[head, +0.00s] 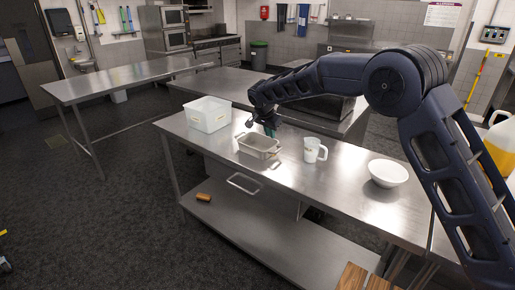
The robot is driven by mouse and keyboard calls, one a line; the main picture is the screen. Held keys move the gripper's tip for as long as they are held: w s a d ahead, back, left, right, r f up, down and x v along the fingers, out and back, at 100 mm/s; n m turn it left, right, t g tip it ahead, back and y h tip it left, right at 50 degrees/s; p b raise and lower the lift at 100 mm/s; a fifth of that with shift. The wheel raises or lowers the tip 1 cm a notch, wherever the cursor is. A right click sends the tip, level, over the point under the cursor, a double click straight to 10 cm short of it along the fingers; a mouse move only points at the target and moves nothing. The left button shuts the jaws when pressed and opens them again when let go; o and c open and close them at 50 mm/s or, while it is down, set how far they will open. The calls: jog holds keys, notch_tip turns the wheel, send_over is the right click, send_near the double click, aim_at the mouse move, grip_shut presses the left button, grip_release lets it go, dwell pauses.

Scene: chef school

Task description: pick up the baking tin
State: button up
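The baking tin (259,147), a small rectangular metal pan with raised end handles, sits upright on the steel worktable (335,185). My gripper (262,126) is above the tin's far side and points down. Dark gripper parts and a teal part show there. They are too small to tell whether the fingers are apart or shut, or whether they touch the rim. The tin appears to rest on the table.
A white plastic tub (208,114) stands left of the tin. A white measuring jug (314,150) stands close on its right, and a white bowl (388,173) farther right. A wooden block (204,197) lies on the lower shelf. The front table edge is clear.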

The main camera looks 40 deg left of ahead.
aim_at(271, 148)
jog(key=x, duration=1.1)
jog(key=shift+s+a+f, duration=0.15)
jog(key=shift+s+a, duration=0.15)
jog(key=shift+a, duration=0.05)
grip_shut()
